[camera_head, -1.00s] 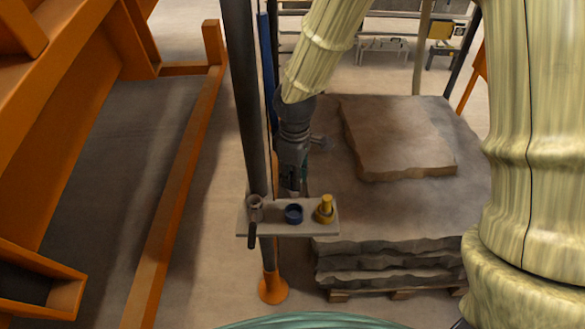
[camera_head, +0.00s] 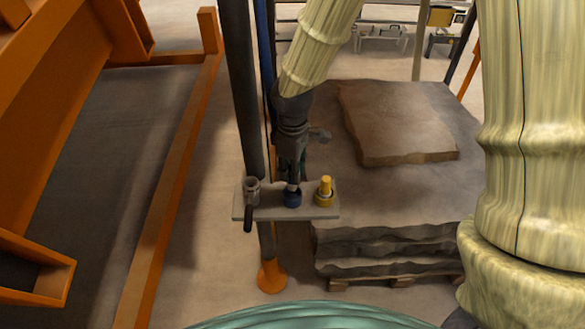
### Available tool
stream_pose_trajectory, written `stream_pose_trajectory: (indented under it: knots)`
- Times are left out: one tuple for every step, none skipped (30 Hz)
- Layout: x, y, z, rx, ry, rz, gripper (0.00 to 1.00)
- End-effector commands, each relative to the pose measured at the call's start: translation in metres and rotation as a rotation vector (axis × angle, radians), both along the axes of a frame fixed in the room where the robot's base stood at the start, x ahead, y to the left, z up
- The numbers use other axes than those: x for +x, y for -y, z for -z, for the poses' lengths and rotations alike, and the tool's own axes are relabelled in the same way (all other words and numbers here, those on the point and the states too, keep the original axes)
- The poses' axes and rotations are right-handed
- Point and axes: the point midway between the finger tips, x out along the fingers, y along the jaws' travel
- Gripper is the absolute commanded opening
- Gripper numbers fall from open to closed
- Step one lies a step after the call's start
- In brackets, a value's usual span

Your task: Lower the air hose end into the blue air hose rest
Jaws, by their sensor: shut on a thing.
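The blue air hose rest (camera_head: 292,200) is a small dark-blue cup in the middle of a light shelf (camera_head: 268,213) fixed at a dark post. My gripper (camera_head: 291,176) points down right above it. It is shut on the air hose end (camera_head: 292,187), of which only a short greyish piece shows below the fingers. The lower tip of the hose end meets the blue rest in the picture; I cannot tell how deep it sits inside. The fingers are small and dark, and the hose is mostly hidden behind my gripper.
On the shelf, a grey holder with a dark handle (camera_head: 250,192) stands left of the blue rest, and a yellow piece in a yellow rest (camera_head: 325,190) stands right. The dark post (camera_head: 244,95) rises close behind. Stacked stone slabs (camera_head: 400,190) lie to the right.

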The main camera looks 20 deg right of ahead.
Motion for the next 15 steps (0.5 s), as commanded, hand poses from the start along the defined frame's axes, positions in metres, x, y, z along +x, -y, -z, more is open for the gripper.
stream_pose_trajectory:
  knots:
    - [0.000, 0.000, 0.006, 0.000, 0.000, 0.000, 0.00]
    - [0.000, 0.000, 0.008, 0.000, 0.000, 0.000, 0.00]
    - [0.000, 0.000, 0.010, 0.000, 0.000, 0.000, 0.00]
    - [0.000, 0.000, 0.012, 0.000, 0.000, 0.000, 0.00]
    - [0.000, 0.000, 0.014, 0.000, 0.000, 0.000, 0.00]
    - [0.000, 0.000, 0.016, -0.001, 0.001, 0.000, 0.00]
    - [0.000, 0.000, 0.018, -0.001, 0.001, 0.000, 0.00]
    - [0.000, 0.000, 0.020, -0.001, 0.001, 0.000, 0.00]
    - [0.000, 0.000, 0.022, -0.001, 0.001, 0.000, 0.00]
    - [0.000, 0.000, 0.024, -0.001, 0.001, 0.000, 0.00]
    - [0.000, 0.000, 0.026, -0.001, 0.001, 0.000, 0.00]
    - [0.000, 0.000, 0.028, -0.001, 0.002, 0.000, 0.00]
    - [0.000, 0.000, 0.030, -0.001, 0.002, 0.000, 0.00]
    - [0.000, 0.000, 0.031, -0.001, 0.002, 0.000, 0.00]
    - [0.000, 0.000, 0.033, -0.001, 0.002, 0.000, 0.00]
